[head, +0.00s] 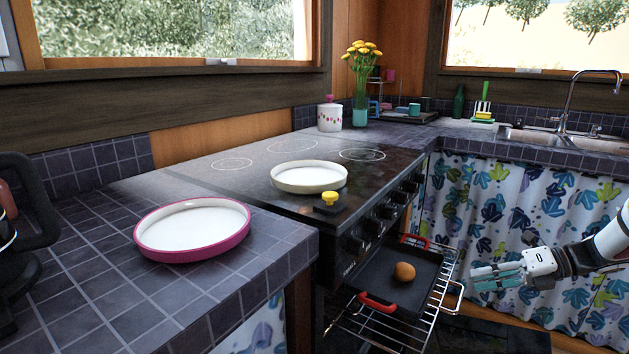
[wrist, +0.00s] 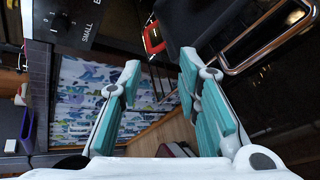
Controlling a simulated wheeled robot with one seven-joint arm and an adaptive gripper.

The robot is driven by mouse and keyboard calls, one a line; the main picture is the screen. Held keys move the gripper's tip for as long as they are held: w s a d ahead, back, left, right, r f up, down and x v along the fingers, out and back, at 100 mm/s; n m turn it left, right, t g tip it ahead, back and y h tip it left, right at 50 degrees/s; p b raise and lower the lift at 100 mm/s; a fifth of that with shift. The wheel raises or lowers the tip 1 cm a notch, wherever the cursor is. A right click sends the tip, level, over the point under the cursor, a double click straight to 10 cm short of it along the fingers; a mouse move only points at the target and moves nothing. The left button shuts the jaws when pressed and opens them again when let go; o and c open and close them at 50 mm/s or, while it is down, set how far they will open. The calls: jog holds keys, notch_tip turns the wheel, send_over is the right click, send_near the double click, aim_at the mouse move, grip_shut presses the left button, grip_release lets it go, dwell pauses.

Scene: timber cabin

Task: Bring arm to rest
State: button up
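My gripper (head: 492,278) is at the right of the head view, to the right of the pulled-out oven rack (head: 446,290) and in front of the patterned curtain. In the wrist view its two teal-padded fingers (wrist: 160,70) are apart with nothing between them. My arm reaches in from the right edge. A black tray with red handles (head: 420,273) sits on the rack with a round orange-brown item (head: 404,271) in it. A red handle (wrist: 152,38) and the rack's metal bar (wrist: 272,46) show beyond the fingers in the wrist view.
A pink-rimmed plate (head: 192,230) lies on the tiled counter. The sink (head: 530,137) is at the back right, above the curtain (head: 520,200).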

jog(key=s+a+r+n+g+h, duration=0.5)
jog(key=s+a+r+n, duration=1.1)
jog(key=a, duration=0.3)
jog(key=s+a+f+n+t+h, duration=0.2)
jog(key=s+n+h, duration=0.5)
jog(key=s+n, duration=1.45)
jog(key=s+r+m+t+p, duration=0.3)
jog(key=r+p, duration=2.4)
jog(key=shift+d+r, duration=0.2)
jog(key=shift+r, duration=0.05)
